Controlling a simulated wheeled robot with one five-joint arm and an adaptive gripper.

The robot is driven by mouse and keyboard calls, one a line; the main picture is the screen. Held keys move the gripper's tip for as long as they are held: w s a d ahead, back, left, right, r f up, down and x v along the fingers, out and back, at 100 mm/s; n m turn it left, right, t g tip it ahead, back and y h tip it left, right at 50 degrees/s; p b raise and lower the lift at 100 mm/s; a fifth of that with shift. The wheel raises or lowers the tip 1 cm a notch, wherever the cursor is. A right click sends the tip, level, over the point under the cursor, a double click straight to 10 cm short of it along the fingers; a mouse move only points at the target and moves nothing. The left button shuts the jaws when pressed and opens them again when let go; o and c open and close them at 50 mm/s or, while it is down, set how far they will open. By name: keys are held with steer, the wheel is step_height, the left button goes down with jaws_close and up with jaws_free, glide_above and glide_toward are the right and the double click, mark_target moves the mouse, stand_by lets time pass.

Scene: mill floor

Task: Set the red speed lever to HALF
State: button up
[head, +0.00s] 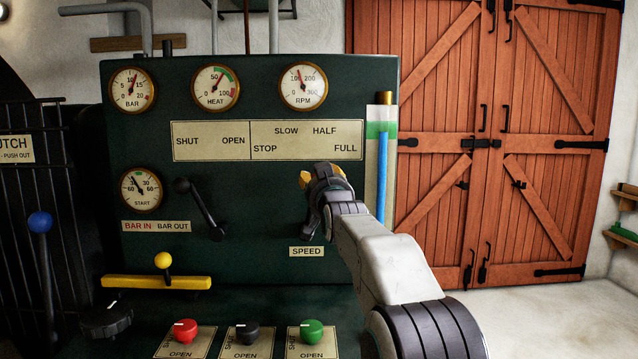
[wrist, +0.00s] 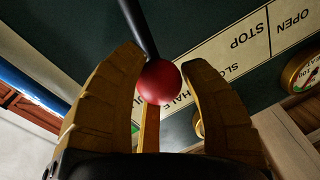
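The red knob (wrist: 158,82) of the speed lever shows in the wrist view, at the end of a dark rod (wrist: 138,28). My gripper (wrist: 171,62) is open, with its yellow fingers on either side of the knob. The left finger is close to the knob; whether it touches I cannot tell. A gap shows on the right. In the head view my gripper (head: 321,176) is in front of the panel, above the SPEED label (head: 306,252), and the red knob is hidden. The scale plate (head: 306,141) reads STOP, SLOW, HALF, FULL. The lever's exact setting is unclear.
A black lever (head: 202,208) stands left of my gripper on the green panel (head: 260,215). A glass gauge with a blue column (head: 382,175) is close on the right. Red, black and green valve knobs (head: 248,334) sit below. A yellow-handled bar (head: 157,282) is lower left.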

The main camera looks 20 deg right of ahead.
steer(key=o, duration=0.5)
steer(key=shift+c, duration=0.2)
steer(key=shift+s, duration=0.1)
steer(key=r+v, duration=0.1)
steer(key=v, duration=1.1)
steer(key=shift+f, duration=0.45)
steer(key=shift+a, duration=0.1)
steer(key=s+a+f+n+g+y+p, duration=0.1)
steer(key=s+a+g+p, duration=0.3)
steer(key=s+p, duration=0.5)
steer(key=s+a+f+n+g+y+p, duration=0.2)
steer(key=s+g+p, duration=0.4)
steer(key=s, duration=0.6)
steer(key=s+a+f+n+g+y+p, duration=0.1)
steer(key=s+a+f+n+g+p, duration=0.2)
steer(key=s+a+p, duration=0.3)
steer(key=s+g+p, duration=0.1)
steer(key=s+p, duration=0.4)
steer(key=shift+s+a+f+g+y+p, duration=0.2)
steer(key=shift+a+g+y+p, duration=0.1)
steer(key=shift+a+g+y, duration=0.1)
